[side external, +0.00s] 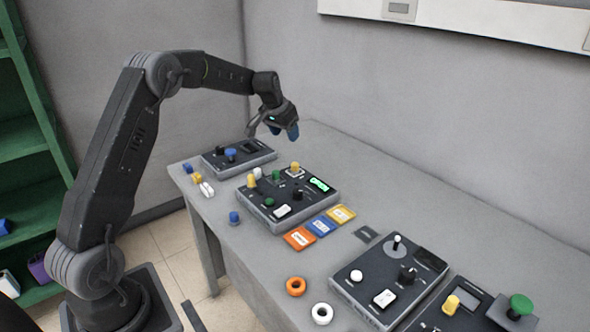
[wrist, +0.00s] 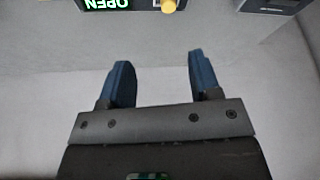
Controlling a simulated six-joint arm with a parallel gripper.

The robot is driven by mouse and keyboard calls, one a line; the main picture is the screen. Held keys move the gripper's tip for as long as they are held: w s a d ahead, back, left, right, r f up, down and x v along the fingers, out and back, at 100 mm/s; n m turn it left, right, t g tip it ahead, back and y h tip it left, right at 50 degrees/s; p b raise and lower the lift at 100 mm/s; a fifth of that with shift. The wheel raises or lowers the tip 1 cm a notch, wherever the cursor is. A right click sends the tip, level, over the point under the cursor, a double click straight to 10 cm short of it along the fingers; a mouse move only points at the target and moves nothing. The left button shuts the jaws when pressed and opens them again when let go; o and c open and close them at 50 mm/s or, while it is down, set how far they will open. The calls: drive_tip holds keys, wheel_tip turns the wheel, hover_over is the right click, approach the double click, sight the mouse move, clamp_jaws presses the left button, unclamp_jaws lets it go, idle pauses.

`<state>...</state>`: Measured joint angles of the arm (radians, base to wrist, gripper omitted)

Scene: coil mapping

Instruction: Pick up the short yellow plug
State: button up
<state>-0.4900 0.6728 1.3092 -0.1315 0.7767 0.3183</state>
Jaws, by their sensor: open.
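Two yellow plugs stand on the middle control panel in the side external view. One yellow plug (side external: 295,167) is at the panel's back edge and looks shorter; the other yellow plug (side external: 251,181) is at its left corner and looks taller. The wrist view shows one round yellow top (wrist: 168,5) at its top edge, beside the lit OPEN display (wrist: 105,4). My gripper (side external: 283,134) is open and empty, in the air above and behind the middle panel. Its two blue fingers (wrist: 160,80) stand apart over bare table in the wrist view.
The middle panel (side external: 258,212) also carries green, black and white knobs. Another panel (side external: 225,165) with a blue knob stands behind it. Orange, blue and yellow cards (side external: 341,214) lie at its right. More panels (side external: 370,318) stand at the front right. Table behind the middle panel is clear.

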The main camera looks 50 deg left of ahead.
wheel_tip(320, 180, down, 2)
drive_tip(key=a, duration=0.2)
hover_over(294, 164)
drive_tip(key=s, duration=0.2)
wheel_tip(294, 164, down, 8)
drive_tip(key=shift+s+d+r, duration=0.1)
drive_tip(key=shift+d+r, duration=0.05)
drive_tip(key=shift+r, duration=0.05)
drive_tip(key=shift+d+x, duration=0.15)
drive_tip(key=shift+x, duration=1.3)
drive_tip(key=shift+d+x, duration=0.15)
drive_tip(key=shift+x, duration=1.3)
drive_tip(key=shift+c, duration=0.2)
drive_tip(key=c, duration=1)
drive_tip(key=shift+o, duration=0.2)
drive_tip(key=shift+r, duration=0.1)
